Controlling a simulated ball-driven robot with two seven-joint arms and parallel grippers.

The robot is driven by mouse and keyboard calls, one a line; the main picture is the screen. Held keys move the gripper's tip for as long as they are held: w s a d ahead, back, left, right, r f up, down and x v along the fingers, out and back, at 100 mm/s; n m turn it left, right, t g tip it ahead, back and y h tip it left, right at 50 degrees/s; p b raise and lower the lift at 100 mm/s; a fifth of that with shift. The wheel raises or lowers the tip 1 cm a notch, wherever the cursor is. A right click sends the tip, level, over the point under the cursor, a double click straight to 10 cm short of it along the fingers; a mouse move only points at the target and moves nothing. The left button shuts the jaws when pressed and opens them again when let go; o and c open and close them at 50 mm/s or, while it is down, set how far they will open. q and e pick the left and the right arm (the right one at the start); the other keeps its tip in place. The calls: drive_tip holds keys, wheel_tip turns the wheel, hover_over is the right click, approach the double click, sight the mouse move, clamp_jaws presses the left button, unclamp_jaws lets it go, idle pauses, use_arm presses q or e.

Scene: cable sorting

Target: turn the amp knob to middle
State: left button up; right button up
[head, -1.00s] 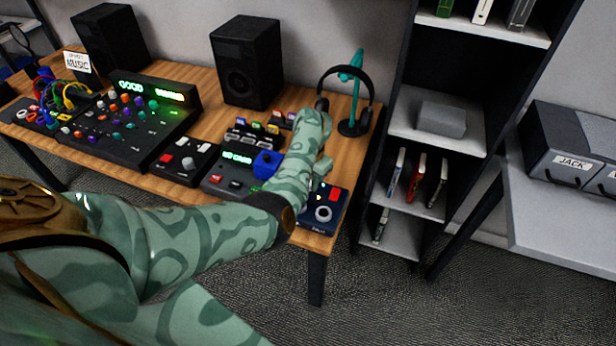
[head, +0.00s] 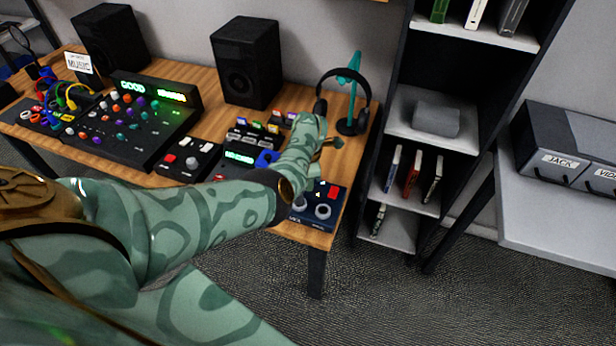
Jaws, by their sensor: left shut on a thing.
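My left arm crosses from the left over the wooden desk. Its left gripper (head: 329,145) is at the far end of the forearm, above the right part of the desk, and only a small part of it shows. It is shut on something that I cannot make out. A box with a green display (head: 240,157) and a blue part (head: 266,158) is partly hidden by the forearm. A dark blue box (head: 312,220) with two pale knobs (head: 322,211) and a red patch stands at the front right. I cannot tell which knob is the amp's. My right gripper is not in view.
A black mixer (head: 120,138) with coloured knobs, a small black box (head: 187,162) and two speakers (head: 246,62) stand on the desk. Headphones (head: 344,73) hang on a teal stand at the back right. A dark shelf unit (head: 390,110) stands right of the desk.

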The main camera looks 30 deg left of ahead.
use_arm(q)
drive_tip(key=shift+m, duration=0.4)
drive_tip(key=o, duration=1)
wheel_tip(320, 180, up, 16)
drive_tip(key=p, duration=0.8)
drive_tip(key=shift+s+d+p, duration=0.25)
drive_tip(key=shift+s+p, duration=0.05)
drive_tip(key=shift+p, duration=0.1)
drive_tip(key=shift+r, duration=0.1)
